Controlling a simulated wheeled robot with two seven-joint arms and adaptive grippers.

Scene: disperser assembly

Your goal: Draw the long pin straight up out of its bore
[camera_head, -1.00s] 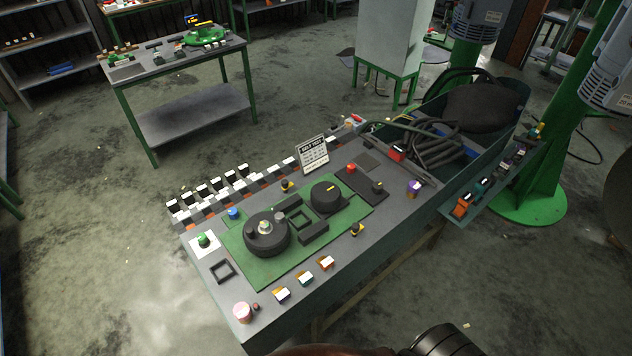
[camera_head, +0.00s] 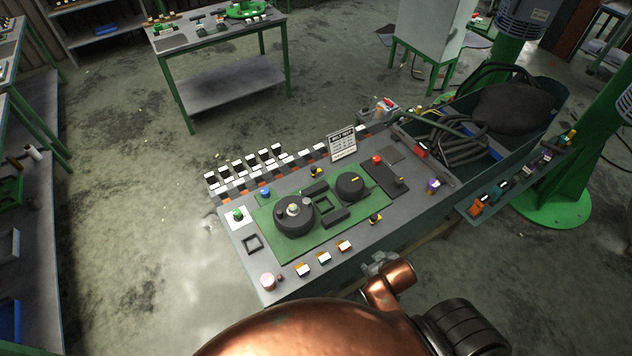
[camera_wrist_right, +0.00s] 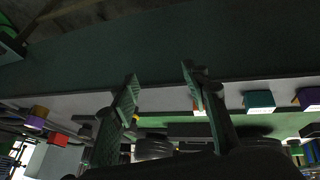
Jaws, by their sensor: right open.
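A green mat (camera_head: 285,249) lies on the workbench. My right gripper (camera_head: 381,264) is at the bench's front edge, short of the mat. The right wrist view shows its two fingers (camera_wrist_right: 160,78) apart with nothing between them. My left gripper is not in view.
A sign (camera_head: 342,144) and rows of black-and-white blocks stand along the bench's back. Small coloured blocks (camera_head: 323,257) line its front edge. A deep green tray (camera_head: 540,112) with black cables is at the right. The floor to the left is open.

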